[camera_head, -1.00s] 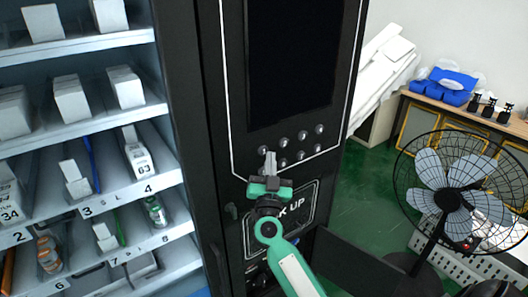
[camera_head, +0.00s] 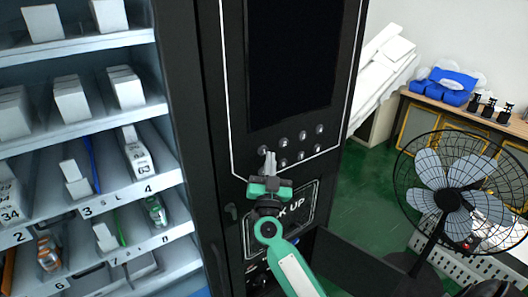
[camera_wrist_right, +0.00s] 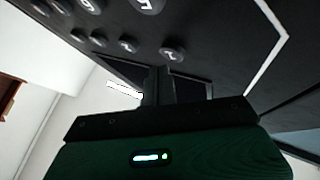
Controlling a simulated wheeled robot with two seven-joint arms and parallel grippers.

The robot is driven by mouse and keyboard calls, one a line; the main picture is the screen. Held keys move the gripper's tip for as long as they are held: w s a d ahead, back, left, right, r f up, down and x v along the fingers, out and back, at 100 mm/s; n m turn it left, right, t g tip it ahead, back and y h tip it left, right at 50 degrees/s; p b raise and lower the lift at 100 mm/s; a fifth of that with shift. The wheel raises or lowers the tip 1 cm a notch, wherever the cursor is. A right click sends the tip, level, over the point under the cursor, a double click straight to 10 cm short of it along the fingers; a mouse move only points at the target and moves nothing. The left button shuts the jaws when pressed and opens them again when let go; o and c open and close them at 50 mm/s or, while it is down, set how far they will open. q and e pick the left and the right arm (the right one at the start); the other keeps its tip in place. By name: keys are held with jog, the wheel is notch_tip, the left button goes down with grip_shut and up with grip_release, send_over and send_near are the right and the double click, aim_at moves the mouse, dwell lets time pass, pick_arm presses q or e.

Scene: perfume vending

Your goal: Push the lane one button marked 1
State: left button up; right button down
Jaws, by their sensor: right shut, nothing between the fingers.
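The keypad has two rows of round metal buttons on the black machine front, below the dark screen. The upper-left button (camera_head: 262,149) shows just beside my fingertips; the number on it is too small to read in the head view. My right gripper (camera_head: 269,156) is shut and empty, its tips at the left end of the keypad, covering part of the lower row's left end. In the right wrist view, the shut fingers (camera_wrist_right: 160,78) point towards the panel, near a button (camera_wrist_right: 173,50) whose mark I cannot read surely. Contact cannot be told. My left gripper is out of view.
Shelves of boxes and bottles (camera_head: 138,155) stand to the left in the machine. A pick-up flap (camera_head: 298,207) lies below the keypad. The dark screen (camera_head: 292,60) is above it. A black fan (camera_head: 448,200) stands at the right, with green floor between.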

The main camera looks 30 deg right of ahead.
jog(key=shift+w+p, duration=0.3)
jog(key=shift+w, duration=0.1)
jog(key=shift+w+a, duration=0.1)
jog(key=shift+w, duration=0.25)
dwell(0.6)
jog(key=shift+p, duration=0.3)
jog(key=shift+s+p, duration=0.5)
jog(key=shift+s, duration=0.3)
